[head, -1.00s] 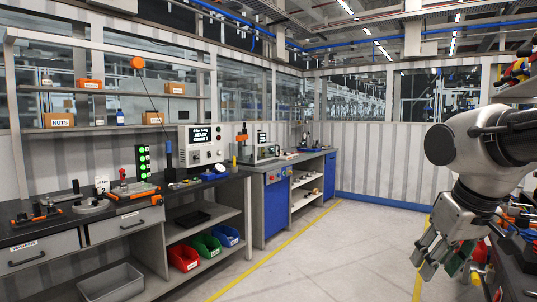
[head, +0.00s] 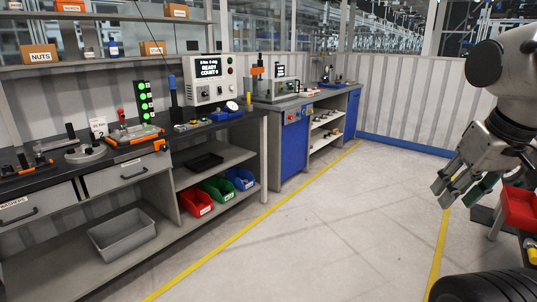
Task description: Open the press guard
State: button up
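I cannot clearly pick out a press guard. A small press-like machine (head: 326,76) stands on the far end of the blue-doored bench, too small to tell whether it has a guard or how that stands. A grey machine with an orange part (head: 258,82) stands on the near end of the same bench. My gripper (head: 452,190) hangs at the right, over the floor and far from both machines. Its fingers point down and left. A green piece (head: 482,188) shows by the fingers; I cannot tell whether it is held, part of the gripper or behind it.
A long black-topped bench (head: 190,126) with fixtures and a "READY" display box (head: 209,80) runs along the left. Red, green and blue bins (head: 220,189) sit on its lower shelf. The floor (head: 310,230) between the yellow lines is clear. A red bin (head: 518,208) is at the right.

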aim_at(273, 82)
jog(key=i+z, duration=0.15)
jog(key=i, duration=0.4)
jog(key=i+z, duration=0.15)
jog(key=i, duration=0.35)
jog(key=i+z, duration=0.15)
jog(key=i, duration=0.4)
jog(key=i+j+z, duration=0.15)
jog(key=i, duration=0.35)
jog(key=i+j+z, duration=0.15)
jog(key=i, duration=0.35)
jog(key=i+u, duration=0.1)
jog(key=i, duration=0.55)
jog(key=i+l+u, duration=0.1)
jog(key=i, duration=0.55)
jog(key=i+l+u, duration=0.1)
jog(key=i, duration=0.55)
jog(key=i+u, duration=0.45)
jog(key=i+l+u, duration=0.4)
jog(key=i, duration=0.2)
